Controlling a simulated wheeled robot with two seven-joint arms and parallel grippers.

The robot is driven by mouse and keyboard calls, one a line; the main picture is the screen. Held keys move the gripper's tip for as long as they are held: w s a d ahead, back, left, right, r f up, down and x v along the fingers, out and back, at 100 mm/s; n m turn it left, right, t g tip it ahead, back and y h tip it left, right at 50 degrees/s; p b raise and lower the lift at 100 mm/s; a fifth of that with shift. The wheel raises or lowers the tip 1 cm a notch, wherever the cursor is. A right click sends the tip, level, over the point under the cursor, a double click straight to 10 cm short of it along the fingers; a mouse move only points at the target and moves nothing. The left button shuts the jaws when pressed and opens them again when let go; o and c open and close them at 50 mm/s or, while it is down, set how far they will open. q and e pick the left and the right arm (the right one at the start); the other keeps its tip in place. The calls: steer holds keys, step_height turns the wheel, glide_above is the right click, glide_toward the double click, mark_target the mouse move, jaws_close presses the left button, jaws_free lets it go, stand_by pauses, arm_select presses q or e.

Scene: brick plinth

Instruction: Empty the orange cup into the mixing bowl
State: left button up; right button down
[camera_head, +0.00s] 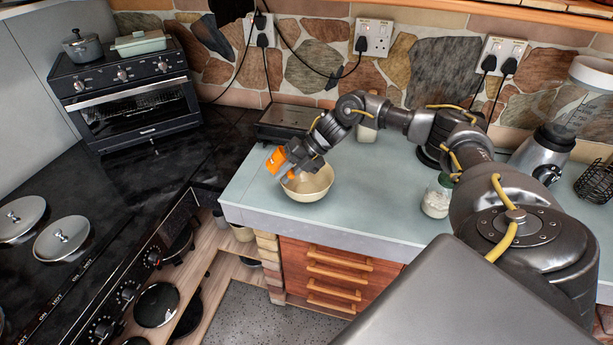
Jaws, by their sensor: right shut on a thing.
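The orange cup (275,160) is tilted over the left rim of the mixing bowl (309,190). My right gripper (287,165) is shut on the cup and holds it above the bowl. The mixing bowl is cream-coloured and stands near the left front corner of the pale counter. Something pale shows inside the bowl, but I cannot tell what it is. The inside of the cup is hidden. My right arm reaches in from the right across the counter. My left gripper does not show.
A glass jar with white contents (436,198) stands on the counter (370,215) right of the bowl. A blender (543,150) and wire basket (594,182) are at the right. The front middle counter is clear.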

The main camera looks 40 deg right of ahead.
steer(key=shift+s+d+f+t+y+b, duration=0.15)
steer(key=shift+t+y+b, duration=0.2)
steer(key=shift+y+b, duration=0.6)
steer(key=shift+s+d+f+t+y+b, duration=0.1)
steer(key=shift+t+y+b, duration=0.35)
steer(key=shift+b, duration=0.9)
steer(key=shift+r+y, duration=0.1)
steer(key=shift+y, duration=0.2)
